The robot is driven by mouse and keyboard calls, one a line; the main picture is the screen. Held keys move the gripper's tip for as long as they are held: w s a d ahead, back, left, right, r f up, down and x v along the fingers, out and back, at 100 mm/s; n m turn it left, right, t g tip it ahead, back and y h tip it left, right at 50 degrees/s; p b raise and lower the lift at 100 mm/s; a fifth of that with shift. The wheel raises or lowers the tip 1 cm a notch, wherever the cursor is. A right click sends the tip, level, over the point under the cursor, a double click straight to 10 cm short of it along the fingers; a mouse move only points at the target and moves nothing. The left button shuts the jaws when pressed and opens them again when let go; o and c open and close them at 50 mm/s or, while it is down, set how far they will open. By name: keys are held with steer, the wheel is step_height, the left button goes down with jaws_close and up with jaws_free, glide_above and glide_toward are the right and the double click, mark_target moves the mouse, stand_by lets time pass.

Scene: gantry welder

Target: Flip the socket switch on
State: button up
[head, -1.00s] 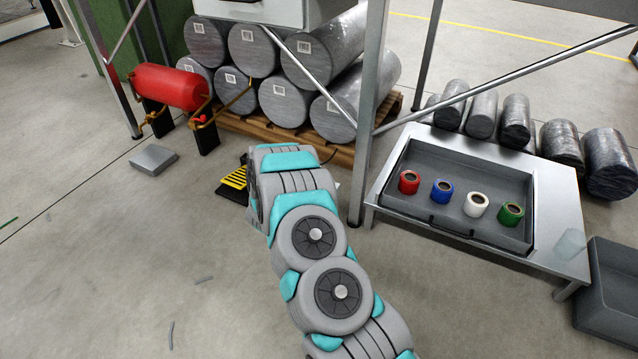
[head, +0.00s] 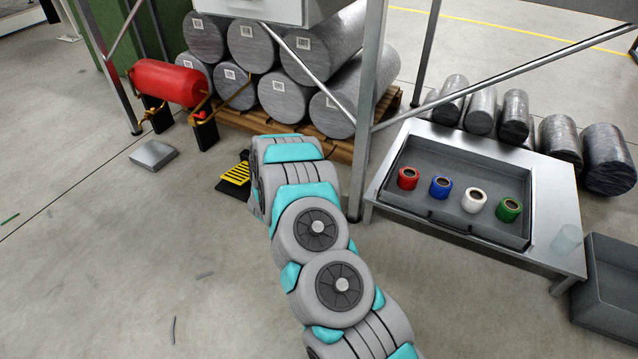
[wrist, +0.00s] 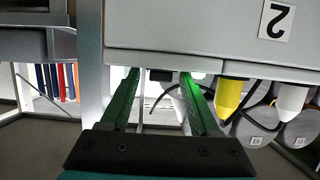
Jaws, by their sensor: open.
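In the wrist view my gripper (wrist: 160,76) shows as two long green fingers, spread apart with nothing held between them. Their tips reach the edge of a light grey cabinet (wrist: 200,35) that carries an upside-down "2" label. A small dark block (wrist: 160,75) sits at this edge between the fingertips; I cannot tell whether it is the socket switch or which way it is set. A green glow (wrist: 198,75) shows beside the right fingertip. In the head view my gripper is hidden by my arm, and no switch can be made out.
Yellow (wrist: 228,98) and white (wrist: 290,100) plugs with black cables are right of the fingers. The head view shows wrapped cylinders (head: 290,100) on a pallet, a red tank (head: 167,83), a yellow-black pedal (head: 235,180) and a metal table (head: 555,195) holding tape rolls.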

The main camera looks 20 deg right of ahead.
steer(key=v, duration=0.7)
steer(key=shift+s+a, duration=0.2)
steer(key=shift+a, duration=0.1)
steer(key=shift+r, duration=0.1)
